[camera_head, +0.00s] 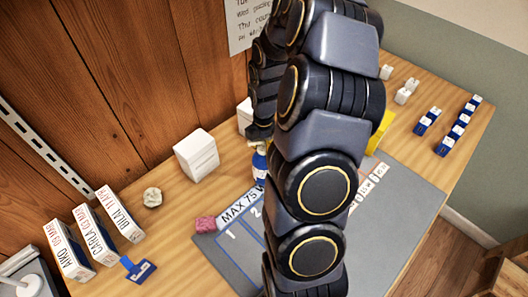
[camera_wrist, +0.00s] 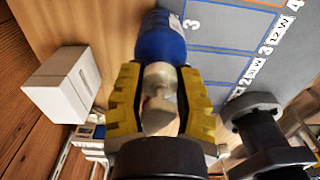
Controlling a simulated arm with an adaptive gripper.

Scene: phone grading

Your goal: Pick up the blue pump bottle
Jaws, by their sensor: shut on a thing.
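The blue pump bottle (camera_head: 260,165) stands at the back edge of the grey mat, partly hidden by my arm in the head view. In the wrist view the blue bottle (camera_wrist: 160,38) is seen from above, with its pale pump top between the yellow finger pads. My gripper (camera_wrist: 160,90) is shut on the bottle at its pale top. In the head view my gripper's fingers are mostly hidden. I cannot tell whether the bottle's base touches the surface.
The grey mat (camera_head: 395,225) has numbered slots. Name-labelled boxes (camera_head: 93,235) stand at the left. Blue and white blocks (camera_head: 460,126) line the right end. The wooden wall is close behind.

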